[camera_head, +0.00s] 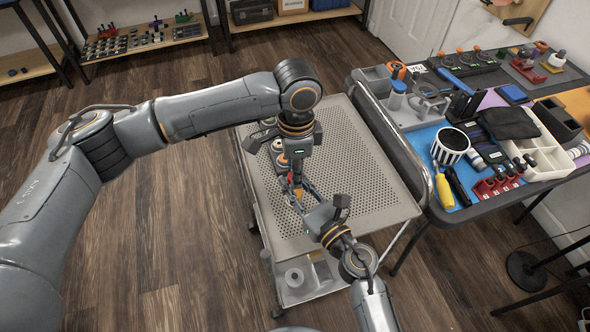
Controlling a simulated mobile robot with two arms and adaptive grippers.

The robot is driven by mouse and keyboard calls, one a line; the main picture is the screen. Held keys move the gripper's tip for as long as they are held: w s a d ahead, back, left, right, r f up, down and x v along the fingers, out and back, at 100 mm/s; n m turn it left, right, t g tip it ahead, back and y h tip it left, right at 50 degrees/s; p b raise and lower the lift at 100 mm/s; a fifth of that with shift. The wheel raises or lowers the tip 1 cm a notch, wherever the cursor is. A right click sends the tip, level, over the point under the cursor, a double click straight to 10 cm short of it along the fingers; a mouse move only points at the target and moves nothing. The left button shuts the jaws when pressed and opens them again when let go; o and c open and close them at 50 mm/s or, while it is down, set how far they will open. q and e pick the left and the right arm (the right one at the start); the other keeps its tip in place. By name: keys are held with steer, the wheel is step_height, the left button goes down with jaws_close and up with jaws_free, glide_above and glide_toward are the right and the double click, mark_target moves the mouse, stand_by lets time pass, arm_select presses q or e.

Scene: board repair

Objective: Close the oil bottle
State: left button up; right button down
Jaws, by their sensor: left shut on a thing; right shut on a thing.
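A small orange-red and yellow thing, apparently the oil bottle (298,194), is between my two grippers above the perforated top of the trolley (370,190). My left gripper (292,177) points down from above and is shut at its upper, red end, which looks like the cap. My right gripper (300,190) reaches in from the lower right and is shut around its lower part. The fingers hide much of the bottle. I cannot tell whether the cap is fully seated or whether the bottle touches the trolley top.
Small round parts (279,146) sit on the trolley's left side, by my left gripper. The trolley's right half is clear. A workbench to the right holds a striped cup (450,146), a yellow screwdriver (443,190) and a white bin (540,157). Shelves stand behind.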

arm_select(q)
steer(key=shift+r, duration=0.3)
stand_by(0.9)
steer(key=shift+s+a+f, duration=0.1)
steer(key=shift+f, duration=0.7)
steer(key=shift+o, duration=0.4)
steer(key=shift+f, duration=0.15)
steer(key=shift+o, duration=0.3)
steer(key=shift+r+g, duration=0.25)
steer(key=shift+g, duration=0.05)
steer(key=shift+s, duration=0.15)
steer(key=shift+c, duration=0.7)
steer(key=shift+s+r+t, duration=0.1)
steer(key=shift+r+t, duration=0.1)
steer(key=shift+t, duration=0.2)
